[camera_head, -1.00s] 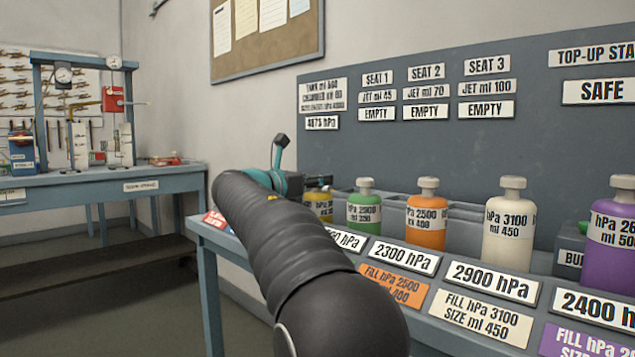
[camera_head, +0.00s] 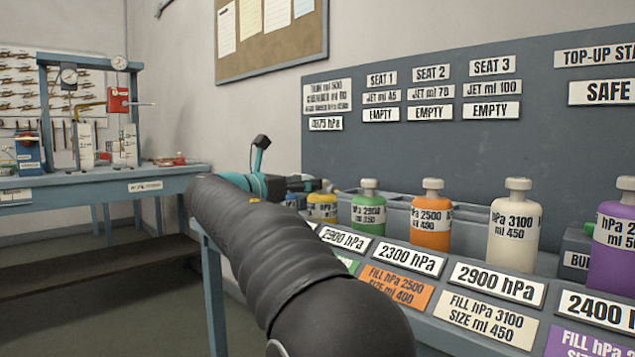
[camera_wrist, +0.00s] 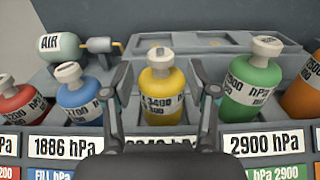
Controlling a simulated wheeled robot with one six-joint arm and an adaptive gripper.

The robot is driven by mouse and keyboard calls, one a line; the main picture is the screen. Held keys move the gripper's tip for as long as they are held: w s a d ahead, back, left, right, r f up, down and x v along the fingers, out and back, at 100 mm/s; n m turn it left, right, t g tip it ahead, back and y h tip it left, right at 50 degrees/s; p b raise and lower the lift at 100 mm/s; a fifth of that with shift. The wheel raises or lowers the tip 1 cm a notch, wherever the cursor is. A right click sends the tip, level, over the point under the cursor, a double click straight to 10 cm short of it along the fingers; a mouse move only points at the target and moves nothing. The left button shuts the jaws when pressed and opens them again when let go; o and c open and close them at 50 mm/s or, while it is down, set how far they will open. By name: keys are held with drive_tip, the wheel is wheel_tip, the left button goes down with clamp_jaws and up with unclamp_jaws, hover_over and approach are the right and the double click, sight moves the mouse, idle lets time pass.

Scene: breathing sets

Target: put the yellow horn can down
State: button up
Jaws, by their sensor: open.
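The yellow horn can (camera_wrist: 162,82) stands upright in its place on the bench, in the middle of the wrist view, with a white label reading 3400. It also shows in the head view (camera_head: 322,208), partly behind my arm. My gripper (camera_wrist: 161,72) is open, with one finger to each side of the can and gaps between fingers and can. In the head view, my gripper (camera_head: 309,184) is just above and left of the can.
A green can (camera_wrist: 250,85) stands right of the yellow one, a blue can (camera_wrist: 80,95) and a red can (camera_wrist: 18,105) to the left. A grey air cylinder (camera_wrist: 60,46) lies behind. Orange (camera_head: 430,222) and white (camera_head: 513,235) cans stand further right.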

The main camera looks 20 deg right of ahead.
drive_tip(key=v, duration=0.6)
idle(0.5)
